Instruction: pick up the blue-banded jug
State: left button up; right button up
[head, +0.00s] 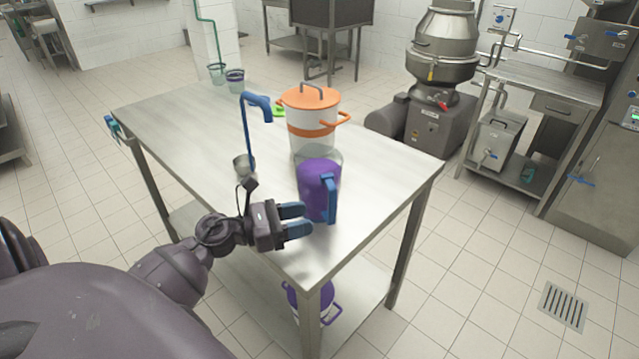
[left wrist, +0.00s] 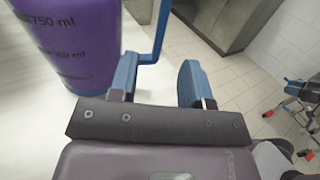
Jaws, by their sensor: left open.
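A purple jug (head: 316,186) with a blue handle (head: 331,200) stands upright near the front corner of the steel table (head: 385,160). My left gripper (head: 297,220) is open beside the jug's lower body and handle, with two blue fingers. In the wrist view the handle's lower end lies close to the left finger; I cannot tell whether they touch. My right gripper is out of view.
A white dispenser with an orange lid (head: 310,97) stands behind the jug. A blue-handled ladle (head: 248,135) is to its left. Two small cups, one banded purple (head: 235,80), stand at the far end. A purple-lidded container (head: 312,295) sits on the lower shelf.

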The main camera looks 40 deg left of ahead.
aim_at(332, 212)
pick_arm(q)
jog(key=shift+p+x, duration=0.5)
jog(key=shift+x, duration=3.1)
jog(key=shift+a, duration=0.1)
grip_shut()
jog(key=shift+r, duration=0.1)
